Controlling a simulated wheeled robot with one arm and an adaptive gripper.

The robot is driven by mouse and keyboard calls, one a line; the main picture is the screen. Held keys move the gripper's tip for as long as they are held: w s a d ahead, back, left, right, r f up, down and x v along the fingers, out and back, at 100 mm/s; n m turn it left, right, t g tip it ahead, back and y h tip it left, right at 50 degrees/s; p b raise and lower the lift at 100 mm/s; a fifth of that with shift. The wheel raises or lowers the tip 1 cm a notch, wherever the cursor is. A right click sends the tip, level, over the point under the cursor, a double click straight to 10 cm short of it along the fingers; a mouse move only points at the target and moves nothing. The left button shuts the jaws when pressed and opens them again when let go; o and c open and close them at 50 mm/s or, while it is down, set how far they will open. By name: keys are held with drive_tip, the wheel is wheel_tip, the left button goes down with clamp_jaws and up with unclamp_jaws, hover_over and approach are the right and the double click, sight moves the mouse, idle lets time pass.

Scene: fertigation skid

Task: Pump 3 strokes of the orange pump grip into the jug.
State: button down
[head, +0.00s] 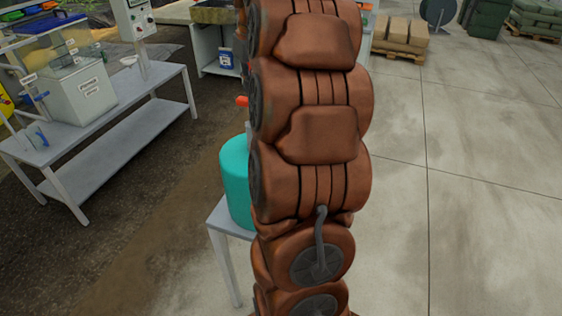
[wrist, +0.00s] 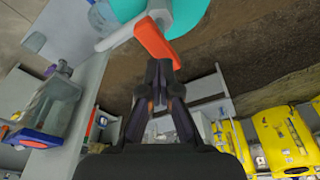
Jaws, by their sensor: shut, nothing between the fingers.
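The orange pump grip (wrist: 157,42) shows in the wrist view at the top of a grey-white pump head (wrist: 135,30) on a teal drum (wrist: 187,12). In the head view the grip (head: 242,101) and drum (head: 236,182) peek out left of my arm, on a small grey stand (head: 226,218). A clear bluish vessel (wrist: 102,18), likely the jug, stands beside the drum near the pump's spout; its contents cannot be told. My gripper (wrist: 158,68) is shut and empty, its fingertips close to the grip; whether they touch cannot be told. In the head view it is hidden behind my arm.
Behind are a control box (head: 133,18) and boxes on a pallet (head: 402,35). The concrete floor at right is clear.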

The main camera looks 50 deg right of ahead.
drive_tip(key=shift+f, duration=0.15)
drive_tip(key=shift+f+b, duration=0.55)
drive_tip(key=shift+f, duration=0.2)
drive_tip(key=shift+f, duration=0.35)
drive_tip(key=shift+f+b, duration=0.35)
drive_tip(key=shift+b, duration=0.1)
drive_tip(key=shift+f, duration=0.3)
drive_tip(key=shift+f+b, duration=0.85)
drive_tip(key=shift+f, duration=0.25)
drive_tip(key=shift+r, duration=0.15)
drive_tip(key=shift+r+p, duration=1.1)
drive_tip(key=shift+r, duration=1.7)
